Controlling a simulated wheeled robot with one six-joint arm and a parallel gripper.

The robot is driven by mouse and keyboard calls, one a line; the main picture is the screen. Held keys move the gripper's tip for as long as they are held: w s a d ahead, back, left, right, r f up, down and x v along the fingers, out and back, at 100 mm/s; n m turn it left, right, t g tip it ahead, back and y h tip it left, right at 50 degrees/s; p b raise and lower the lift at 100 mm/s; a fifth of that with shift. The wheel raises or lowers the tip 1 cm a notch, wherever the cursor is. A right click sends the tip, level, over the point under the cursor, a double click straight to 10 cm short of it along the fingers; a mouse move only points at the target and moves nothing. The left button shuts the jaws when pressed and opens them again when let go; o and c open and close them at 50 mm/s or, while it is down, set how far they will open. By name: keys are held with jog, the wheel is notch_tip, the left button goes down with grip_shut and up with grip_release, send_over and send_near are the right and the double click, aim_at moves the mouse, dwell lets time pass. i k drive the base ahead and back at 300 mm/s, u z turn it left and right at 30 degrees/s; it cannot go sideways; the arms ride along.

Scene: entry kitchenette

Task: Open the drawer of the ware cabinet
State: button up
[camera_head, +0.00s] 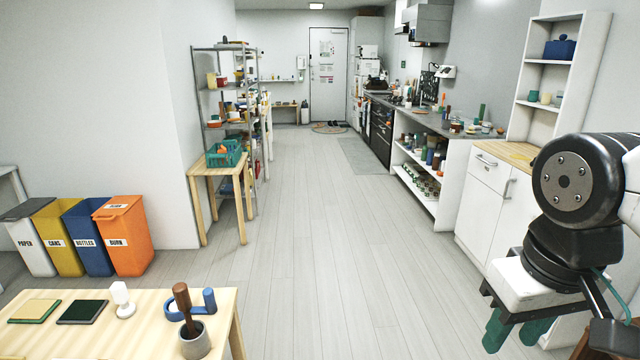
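The white cabinet (475,210) with a wooden top stands at the right, and I take it to be the ware cabinet. Its drawer (490,175) is at the top of the front and looks shut, flush with the front. A metal bar handle (486,160) runs across the drawer. Below is a door, and a second, upright handle (510,189) shows to the right. My gripper (514,336) hangs at the lower right, its teal fingers pointing down with a small gap between them. It is empty, nearer to me than the cabinet and apart from it. My arm hides the cabinet's right part.
A white hutch (531,75) with a blue pot rises above the cabinet. An open shelf unit (448,205) stands beyond it. A wooden table (140,330) is at the lower left, with coloured bins (122,240) behind. The grey floor (330,260) in the middle is clear.

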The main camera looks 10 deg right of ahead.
aim_at(494, 172)
jog(key=u, duration=0.1)
jog(key=i, duration=1.95)
jog(key=z, duration=0.5)
jog(key=i, duration=1.95)
jog(key=z, duration=1.05)
jog(key=i, duration=0.9)
jog(key=z, duration=0.4)
